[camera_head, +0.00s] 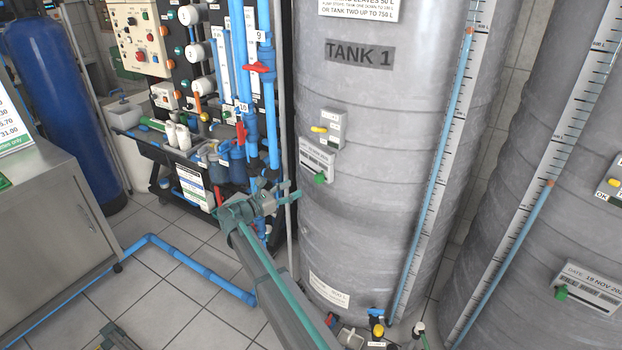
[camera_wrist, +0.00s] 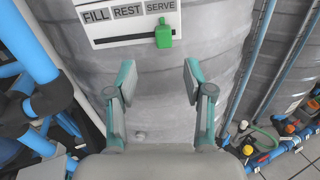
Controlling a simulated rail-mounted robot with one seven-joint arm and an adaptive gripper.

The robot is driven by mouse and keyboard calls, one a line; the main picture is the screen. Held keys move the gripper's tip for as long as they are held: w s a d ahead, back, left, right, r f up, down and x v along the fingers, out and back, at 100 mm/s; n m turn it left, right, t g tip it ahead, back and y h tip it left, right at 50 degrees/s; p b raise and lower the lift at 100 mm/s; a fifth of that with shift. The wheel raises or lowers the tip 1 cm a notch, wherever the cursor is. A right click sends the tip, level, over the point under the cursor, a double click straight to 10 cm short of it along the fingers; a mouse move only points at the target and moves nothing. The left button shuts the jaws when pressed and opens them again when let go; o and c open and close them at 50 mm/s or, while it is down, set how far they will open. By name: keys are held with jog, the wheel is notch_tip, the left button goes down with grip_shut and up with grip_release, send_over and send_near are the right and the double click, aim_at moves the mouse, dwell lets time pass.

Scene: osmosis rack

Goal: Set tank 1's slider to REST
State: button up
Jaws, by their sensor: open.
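Tank 1 (camera_head: 385,130) is a large grey ribbed tank named by a dark label. On its front is a white slider panel (camera_head: 316,158) with a green knob (camera_head: 320,178). In the wrist view the panel (camera_wrist: 103,30) reads FILL, REST, SERVE from left to right. The green knob (camera_wrist: 164,36) is at the right end of its slot, under SERVE. My gripper (camera_head: 289,194) is left of and a little below the knob in the head view. In the wrist view my gripper (camera_wrist: 158,78) is open and empty, its fingers below the panel and apart from the knob.
A small box with a yellow knob (camera_head: 319,129) sits just above the panel. Blue pipes and a red valve (camera_head: 257,67) stand left of the tank. A second tank (camera_head: 540,130) with its own slider stands at the right. Valves crowd the tank's foot.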

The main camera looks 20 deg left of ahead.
aim_at(316, 179)
jog(key=shift+n, duration=0.4)
jog(key=x, duration=0.3)
jog(key=p+x, duration=0.1)
jog(key=x, duration=0.3)
jog(key=p+x, duration=0.1)
jog(key=x, duration=0.3)
jog(key=shift+s+d, duration=0.15)
jog(key=shift+d, duration=0.1)
grip_shut()
jog(key=shift+a, duration=0.1)
